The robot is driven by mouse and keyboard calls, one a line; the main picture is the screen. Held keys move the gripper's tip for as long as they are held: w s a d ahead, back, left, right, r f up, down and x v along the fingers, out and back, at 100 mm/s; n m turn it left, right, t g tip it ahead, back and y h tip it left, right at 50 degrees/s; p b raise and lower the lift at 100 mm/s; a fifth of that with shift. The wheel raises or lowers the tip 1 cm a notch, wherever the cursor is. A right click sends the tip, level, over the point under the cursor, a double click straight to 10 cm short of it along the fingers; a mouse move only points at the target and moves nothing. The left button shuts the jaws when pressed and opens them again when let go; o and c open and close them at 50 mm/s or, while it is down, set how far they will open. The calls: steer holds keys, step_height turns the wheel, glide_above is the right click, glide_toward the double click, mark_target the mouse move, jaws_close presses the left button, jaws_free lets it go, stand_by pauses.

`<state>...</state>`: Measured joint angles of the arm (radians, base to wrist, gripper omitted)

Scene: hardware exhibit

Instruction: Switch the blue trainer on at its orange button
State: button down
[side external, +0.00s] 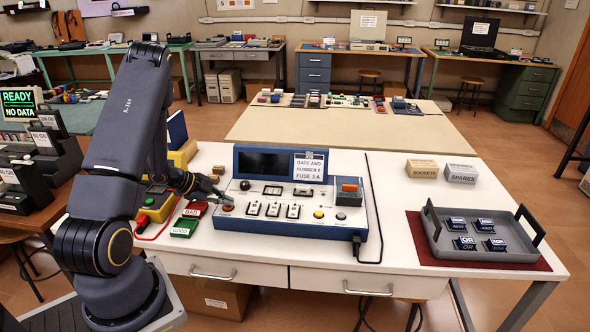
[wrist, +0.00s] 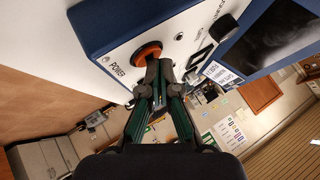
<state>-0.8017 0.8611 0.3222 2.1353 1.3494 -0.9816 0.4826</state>
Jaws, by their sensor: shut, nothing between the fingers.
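The blue trainer (side external: 300,225) stands on the white table, with a white panel and a dark screen (side external: 264,162). Its orange button (wrist: 147,52) is round, sits beside the word POWER in the wrist view, and is partly covered by my fingertips. In the side view the orange button (side external: 228,208) shows at the panel's left end. My gripper (wrist: 158,66) is shut and empty, its tips right at the button's edge. I cannot tell whether they touch it. In the side view my gripper (side external: 221,197) reaches in from the left, low over the panel.
A yellow device (side external: 155,203) and red and green blocks (side external: 184,228) stand close left of the trainer. A black cable (side external: 375,190) runs along its right side. A grey tray (side external: 480,255) with several dark blocks is at the right. The table between trainer and tray is mostly clear.

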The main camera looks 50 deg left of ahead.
steer(key=shift+r, duration=0.1)
stand_by(0.4)
steer(key=shift+r, duration=0.35)
steer(key=shift+r, duration=3.05)
